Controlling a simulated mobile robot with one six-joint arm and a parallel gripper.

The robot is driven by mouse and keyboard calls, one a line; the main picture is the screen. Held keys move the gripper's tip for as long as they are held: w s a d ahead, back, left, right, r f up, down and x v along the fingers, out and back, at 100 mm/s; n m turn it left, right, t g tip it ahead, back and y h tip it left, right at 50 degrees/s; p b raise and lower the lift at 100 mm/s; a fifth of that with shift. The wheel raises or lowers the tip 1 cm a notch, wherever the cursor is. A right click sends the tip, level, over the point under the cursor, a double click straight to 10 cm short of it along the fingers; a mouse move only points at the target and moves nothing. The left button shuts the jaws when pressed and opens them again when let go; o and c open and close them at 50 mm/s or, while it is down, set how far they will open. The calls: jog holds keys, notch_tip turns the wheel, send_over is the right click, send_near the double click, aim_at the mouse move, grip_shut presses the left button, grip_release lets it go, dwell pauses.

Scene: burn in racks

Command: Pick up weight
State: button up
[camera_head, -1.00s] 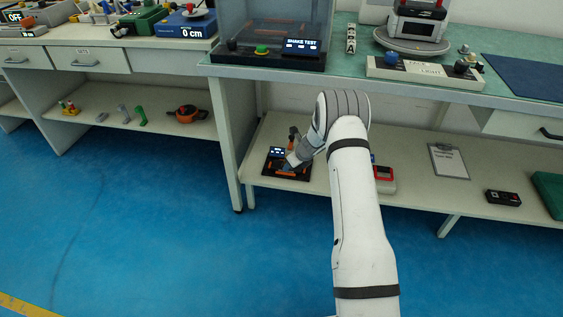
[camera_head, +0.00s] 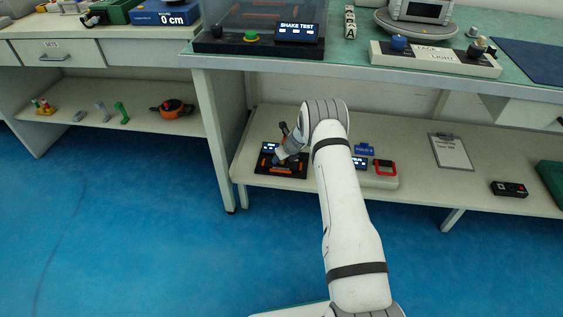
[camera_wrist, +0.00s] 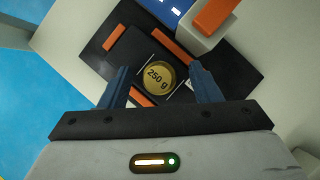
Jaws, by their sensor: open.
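The weight (camera_wrist: 157,76) is a round brass disc marked "250 g". In the wrist view it lies on a black device with orange strips (camera_wrist: 112,37). My gripper (camera_wrist: 160,80) is open, with one blue-grey finger to the left of the weight and one to the right. The fingertips appear close to it, with no clear contact. In the head view my gripper (camera_head: 281,158) points down over the black device (camera_head: 290,170) on the lower shelf. The weight is hidden there behind my gripper.
A light block with an orange top (camera_wrist: 214,15) stands beside the weight. On the shelf are a device with a red frame (camera_head: 385,168), a clipboard (camera_head: 451,152) and a black box (camera_head: 509,189). The bench top (camera_head: 345,62) overhangs the shelf.

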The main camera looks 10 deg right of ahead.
jog(key=shift+w+a+f, duration=0.15)
jog(key=shift+w+f, duration=0.05)
jog(key=shift+f, duration=0.1)
jog(key=shift+r, duration=0.1)
jog(key=c, duration=1.2)
